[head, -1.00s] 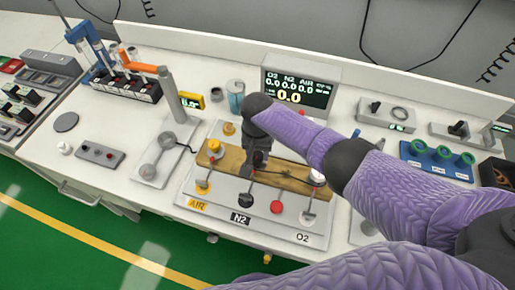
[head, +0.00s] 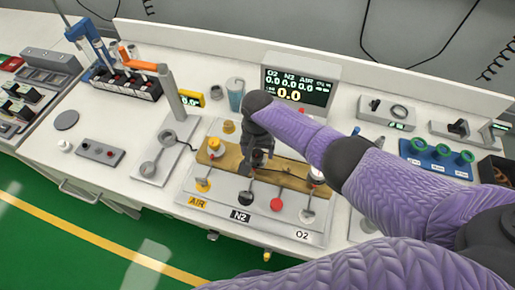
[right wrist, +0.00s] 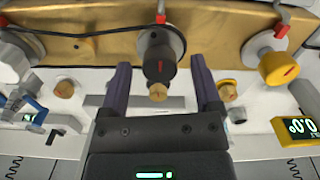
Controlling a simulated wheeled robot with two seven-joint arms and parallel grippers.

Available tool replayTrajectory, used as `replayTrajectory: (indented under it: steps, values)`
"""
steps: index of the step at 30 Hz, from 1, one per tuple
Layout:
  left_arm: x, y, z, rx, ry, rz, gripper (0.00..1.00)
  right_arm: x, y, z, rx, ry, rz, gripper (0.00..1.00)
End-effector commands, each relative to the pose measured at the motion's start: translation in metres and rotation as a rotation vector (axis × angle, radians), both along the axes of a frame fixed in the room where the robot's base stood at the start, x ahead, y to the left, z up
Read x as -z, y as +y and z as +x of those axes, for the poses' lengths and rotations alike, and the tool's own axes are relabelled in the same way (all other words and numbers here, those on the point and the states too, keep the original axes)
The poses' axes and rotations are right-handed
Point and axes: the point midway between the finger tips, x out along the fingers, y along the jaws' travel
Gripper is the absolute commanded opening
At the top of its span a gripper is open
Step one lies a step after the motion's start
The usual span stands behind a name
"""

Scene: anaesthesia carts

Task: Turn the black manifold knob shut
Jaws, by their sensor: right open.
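Gaps show between the fingers and the knob. In the head view my right gripper (head: 254,156) is over the middle of the manifold. My left gripper is not in view.
A yellow knob (right wrist: 279,68) and a white knob (head: 317,174) flank it on the bar. A display (head: 298,88) stands behind. My purple arm covers the right side.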

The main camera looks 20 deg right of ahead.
Motion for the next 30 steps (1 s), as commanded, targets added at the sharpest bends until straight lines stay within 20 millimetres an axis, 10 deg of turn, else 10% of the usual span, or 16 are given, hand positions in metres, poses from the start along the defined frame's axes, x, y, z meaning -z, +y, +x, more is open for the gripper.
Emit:
replayTrajectory:
  steps: [13, 30]
  values:
    - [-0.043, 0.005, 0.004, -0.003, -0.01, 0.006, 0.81, -0.092, 0.0, 0.001, 0.001, -0.003, 0.001, 0.81]
    - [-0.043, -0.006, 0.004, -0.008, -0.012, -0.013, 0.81, -0.099, 0.0, 0.0, 0.0, 0.0, 0.0, 0.81]
